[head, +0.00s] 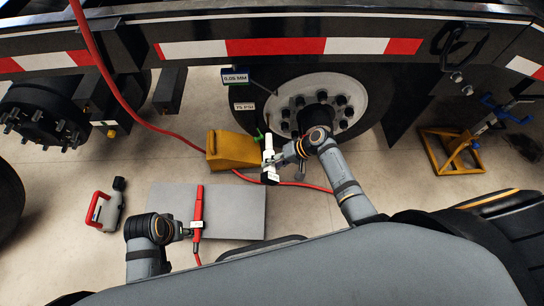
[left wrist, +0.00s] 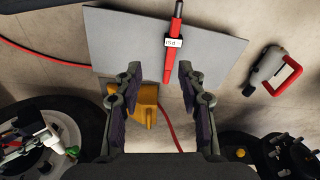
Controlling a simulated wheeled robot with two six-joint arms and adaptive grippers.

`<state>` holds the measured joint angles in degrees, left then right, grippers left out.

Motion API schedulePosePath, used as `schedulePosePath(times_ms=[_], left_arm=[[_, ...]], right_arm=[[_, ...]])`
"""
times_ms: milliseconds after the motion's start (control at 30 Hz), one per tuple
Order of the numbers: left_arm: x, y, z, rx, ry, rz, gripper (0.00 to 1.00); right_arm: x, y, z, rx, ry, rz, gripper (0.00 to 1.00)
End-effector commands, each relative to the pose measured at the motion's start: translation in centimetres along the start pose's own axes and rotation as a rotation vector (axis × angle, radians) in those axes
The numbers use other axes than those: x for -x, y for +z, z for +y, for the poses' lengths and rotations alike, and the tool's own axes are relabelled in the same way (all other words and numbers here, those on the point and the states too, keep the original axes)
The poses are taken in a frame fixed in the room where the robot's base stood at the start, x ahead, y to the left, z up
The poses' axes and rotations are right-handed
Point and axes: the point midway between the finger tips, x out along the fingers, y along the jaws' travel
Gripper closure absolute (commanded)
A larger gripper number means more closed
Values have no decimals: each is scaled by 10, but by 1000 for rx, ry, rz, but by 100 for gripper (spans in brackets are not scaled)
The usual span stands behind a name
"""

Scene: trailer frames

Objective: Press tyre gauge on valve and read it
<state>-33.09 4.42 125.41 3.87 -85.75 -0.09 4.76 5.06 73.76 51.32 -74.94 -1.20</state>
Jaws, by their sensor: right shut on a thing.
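A red stick-shaped tool (head: 198,208) with a dark tip and a white label lies on a grey mat (head: 245,208); it looks like the tyre gauge. It also shows in the left wrist view (left wrist: 175,30). My left gripper (head: 186,232) is open beside it; in the left wrist view the open fingers (left wrist: 160,70) stand either side of its near end. My right gripper (head: 283,158) is shut on a white and black tool (head: 268,165) in front of the wheel (head: 330,98). A small green part (head: 258,135) shows by that tool. I cannot make out the valve.
A yellow wheel chock (head: 232,151) sits by the tyre. A yellow stand (head: 450,150) is at right. A red hose (head: 145,122) crosses the floor. The striped trailer rail (head: 260,47) hangs above.

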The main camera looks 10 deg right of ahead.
Motion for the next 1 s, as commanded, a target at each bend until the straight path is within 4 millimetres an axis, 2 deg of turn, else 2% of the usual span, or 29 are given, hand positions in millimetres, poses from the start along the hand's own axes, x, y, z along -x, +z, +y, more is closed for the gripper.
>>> schedulePosePath(times_ms=[700,1000], left_arm=[[-51,2,-10,11,-18,6,60],[-63,4,-13,13,-23,9,60]], right_arm=[[1,17,-2,1,-2,1,100],[0,21,-1,1,-1,1,100]])
